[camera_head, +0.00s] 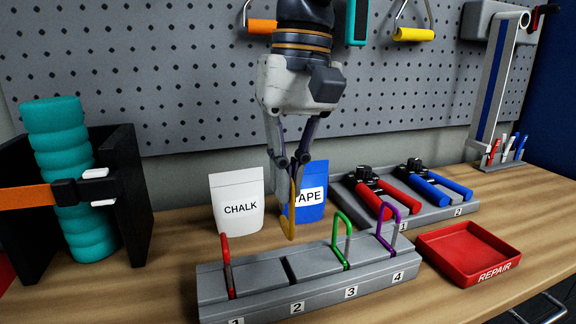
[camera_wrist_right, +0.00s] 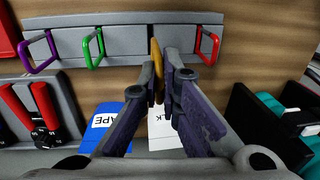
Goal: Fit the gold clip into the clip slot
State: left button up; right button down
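The gold clip (camera_head: 292,212) hangs upright between the fingertips of my right gripper (camera_head: 297,165), which is shut on it. It is above and just behind the grey clip rack (camera_head: 260,274), apart from it in the head view. In the right wrist view the gold clip (camera_wrist_right: 157,66) shows edge-on between the fingertips (camera_wrist_right: 162,78). The rack has numbered places. A red clip (camera_head: 227,265) stands at 1, a green clip (camera_head: 342,240) at 3 and a purple clip (camera_head: 388,226) at 4. The dark slot at 2 (camera_head: 291,270) is empty. My left gripper is out of view.
A white CHALK bag (camera_head: 238,203) and a blue TAPE bag (camera_head: 310,200) stand behind the rack. A red REPAIR tray (camera_head: 468,252) lies to its right. Red and blue hand grips sit on a grey stand (camera_head: 437,213). A teal roller (camera_head: 62,170) stands at the left.

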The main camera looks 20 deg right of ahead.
aim_at(288, 224)
jog(key=shift+f, duration=2.35)
jog(key=shift+f, duration=1.5)
jog(key=c, duration=1.7)
grip_release()
jog(key=r, duration=0.4)
jog(key=d+r, duration=0.1)
jog(key=r, duration=0.7)
jog(key=shift+d, duration=0.15)
